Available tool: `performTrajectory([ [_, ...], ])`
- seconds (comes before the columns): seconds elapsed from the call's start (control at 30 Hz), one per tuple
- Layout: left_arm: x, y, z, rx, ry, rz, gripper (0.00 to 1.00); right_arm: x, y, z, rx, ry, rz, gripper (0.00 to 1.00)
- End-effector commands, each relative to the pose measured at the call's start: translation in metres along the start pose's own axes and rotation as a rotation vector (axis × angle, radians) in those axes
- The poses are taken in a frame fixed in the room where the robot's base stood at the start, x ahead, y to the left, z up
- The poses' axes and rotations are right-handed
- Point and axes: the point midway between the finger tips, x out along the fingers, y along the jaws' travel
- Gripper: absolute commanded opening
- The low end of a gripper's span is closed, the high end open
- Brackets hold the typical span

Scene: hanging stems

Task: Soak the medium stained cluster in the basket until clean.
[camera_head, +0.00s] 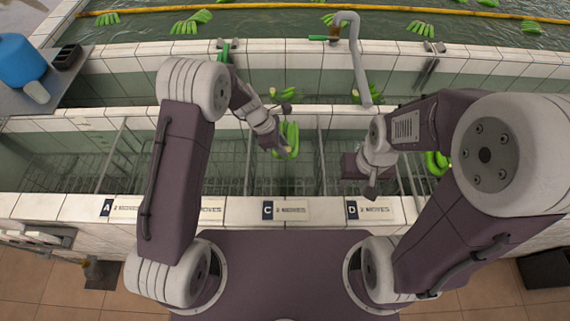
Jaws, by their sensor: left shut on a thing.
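My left gripper (280,149) is shut on a green banana cluster (292,132) over the compartment behind the C label (268,209). Stains on this cluster are too small to make out. My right gripper (371,191) hangs over the front wall near the D label (352,209), apart from any cluster; its fingers are too small to tell open from shut. Another green cluster (437,163) shows at the right, partly hidden by my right arm. Wire baskets (75,170) line the front trough.
A tiled wall (80,123) separates the front trough from a second trough, where more green bananas (283,93) show. A grey curved pipe (356,60) rises there. Several clusters (191,21) float in the far pool. A blue container (20,60) stands at the left.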

Motion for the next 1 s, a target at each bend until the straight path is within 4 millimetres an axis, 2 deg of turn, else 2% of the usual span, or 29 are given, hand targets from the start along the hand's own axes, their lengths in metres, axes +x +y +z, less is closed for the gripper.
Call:
performTrajectory([
  [0.03, -0.010, 0.002, 0.005, 0.001, -0.001, 0.003, 0.00, -0.010, 0.000, -0.001, 0.000, 0.000, 0.000, 0.36],
  [0.73, -0.073, 0.005, 0.031, 0.000, -0.001, 0.004, 0.00, -0.073, -0.001, -0.008, 0.000, 0.000, 0.000, 0.36],
  [0.83, -0.079, 0.005, 0.033, 0.000, -0.001, 0.003, 0.00, -0.079, -0.002, -0.008, 0.000, 0.000, 0.000, 0.36],
  [1.0, -0.077, 0.005, 0.032, 0.000, -0.001, 0.003, 0.00, -0.076, -0.002, -0.008, 0.000, 0.000, 0.000, 0.36],
])
